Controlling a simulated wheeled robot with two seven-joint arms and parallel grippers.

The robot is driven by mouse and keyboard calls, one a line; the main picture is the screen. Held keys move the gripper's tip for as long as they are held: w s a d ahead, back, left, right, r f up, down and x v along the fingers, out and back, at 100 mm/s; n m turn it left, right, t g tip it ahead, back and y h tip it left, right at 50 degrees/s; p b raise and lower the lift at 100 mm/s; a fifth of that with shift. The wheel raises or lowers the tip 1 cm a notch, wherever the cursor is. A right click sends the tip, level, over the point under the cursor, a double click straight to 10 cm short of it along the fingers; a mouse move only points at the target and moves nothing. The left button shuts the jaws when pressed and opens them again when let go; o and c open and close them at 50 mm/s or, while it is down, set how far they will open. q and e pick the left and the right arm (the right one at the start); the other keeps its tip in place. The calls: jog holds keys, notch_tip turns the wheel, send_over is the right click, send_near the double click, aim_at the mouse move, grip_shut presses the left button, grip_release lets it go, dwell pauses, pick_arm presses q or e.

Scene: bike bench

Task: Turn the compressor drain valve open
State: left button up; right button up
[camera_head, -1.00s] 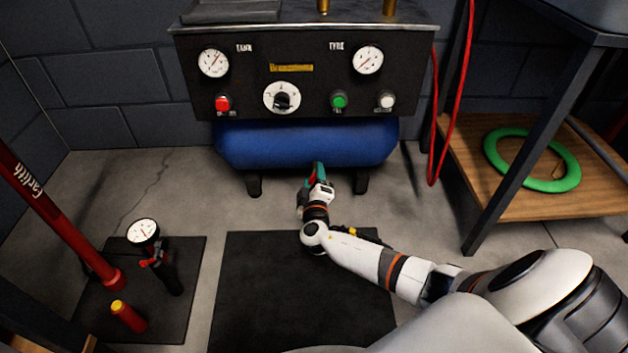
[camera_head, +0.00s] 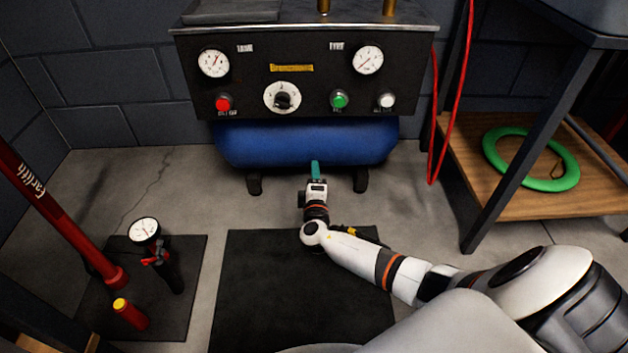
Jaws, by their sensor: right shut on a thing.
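The compressor's blue tank (camera_head: 270,143) sits on short dark feet under the black control panel (camera_head: 300,75). My right gripper (camera_head: 315,168) reaches in low, just in front of and under the tank's lower edge. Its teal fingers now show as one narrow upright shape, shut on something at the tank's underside. The drain valve itself is hidden by the gripper and the tank. My left gripper is not in view.
A black mat (camera_head: 290,290) lies under my right forearm. A red floor pump (camera_head: 60,225), a gauge (camera_head: 145,231) and a small red canister (camera_head: 130,313) stand at left. A red hose (camera_head: 460,90) hangs right of the compressor. A green ring (camera_head: 530,160) lies on the wooden shelf (camera_head: 510,205).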

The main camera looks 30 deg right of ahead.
jog(key=shift+d, duration=0.3)
jog(key=o, duration=1)
jog(key=shift+s, duration=0.15)
jog(key=shift+a+r, duration=0.1)
jog(key=shift+a, duration=0.05)
jog(key=p+v, duration=0.6)
jog(key=v, duration=0.7)
